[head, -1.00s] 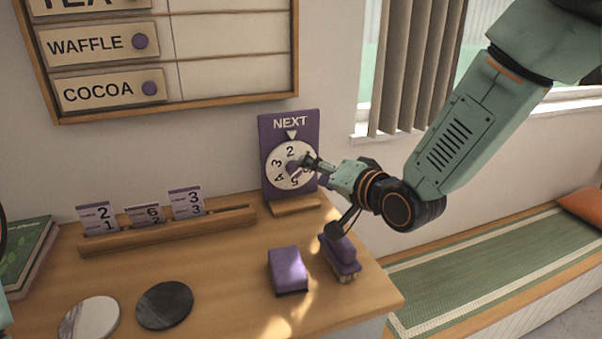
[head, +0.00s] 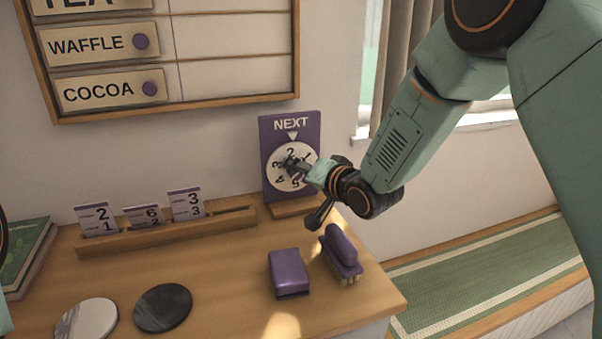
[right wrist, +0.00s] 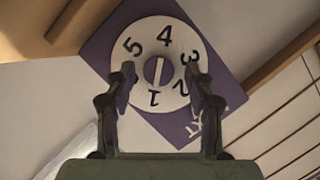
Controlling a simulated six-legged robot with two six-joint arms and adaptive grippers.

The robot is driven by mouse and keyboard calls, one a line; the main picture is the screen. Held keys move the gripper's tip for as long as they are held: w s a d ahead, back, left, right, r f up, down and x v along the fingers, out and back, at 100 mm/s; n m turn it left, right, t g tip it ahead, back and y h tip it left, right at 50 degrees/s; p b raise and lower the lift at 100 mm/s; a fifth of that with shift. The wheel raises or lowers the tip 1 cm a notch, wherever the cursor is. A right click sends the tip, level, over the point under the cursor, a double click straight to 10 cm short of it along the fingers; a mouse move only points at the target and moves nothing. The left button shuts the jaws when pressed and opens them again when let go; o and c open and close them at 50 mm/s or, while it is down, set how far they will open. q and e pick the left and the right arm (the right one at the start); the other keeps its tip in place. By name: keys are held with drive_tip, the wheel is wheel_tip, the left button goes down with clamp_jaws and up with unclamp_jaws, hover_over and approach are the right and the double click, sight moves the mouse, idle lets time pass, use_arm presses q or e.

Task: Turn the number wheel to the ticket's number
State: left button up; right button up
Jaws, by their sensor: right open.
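The white number wheel (head: 280,171) is on a purple NEXT board (head: 308,127) standing on the counter. In the head view the 2 is at the top, under the white pointer (head: 292,135). The wheel also shows in the right wrist view (right wrist: 140,32), with a central knob (right wrist: 155,70). My right gripper (head: 292,162) is at the wheel. In the right wrist view its open fingers (right wrist: 160,75) are on either side of the knob, apart from it. Tickets (head: 143,216) stand in a wooden rail (head: 150,238), reading 2 over 1, 6 over 2 and 3 over 3.
A purple block (head: 288,268) and a purple brush (head: 341,250) lie below the board. A white disc (head: 88,318) and a dark disc (head: 163,308) lie at the front left, near green books (head: 25,255). A menu board (head: 180,107) hangs above.

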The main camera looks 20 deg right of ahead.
drive_tip(key=shift+c, duration=0.3)
drive_tip(key=shift+d, duration=0.1)
drive_tip(key=c, duration=1.1)
drive_tip(key=shift+m+y+p, duration=0.3)
drive_tip(key=shift+m+p, duration=0.2)
drive_tip(key=shift+p, duration=0.05)
clamp_jaws()
drive_tip(key=o, duration=1.2)
unclamp_jaws()
drive_tip(key=shift+c, duration=0.2)
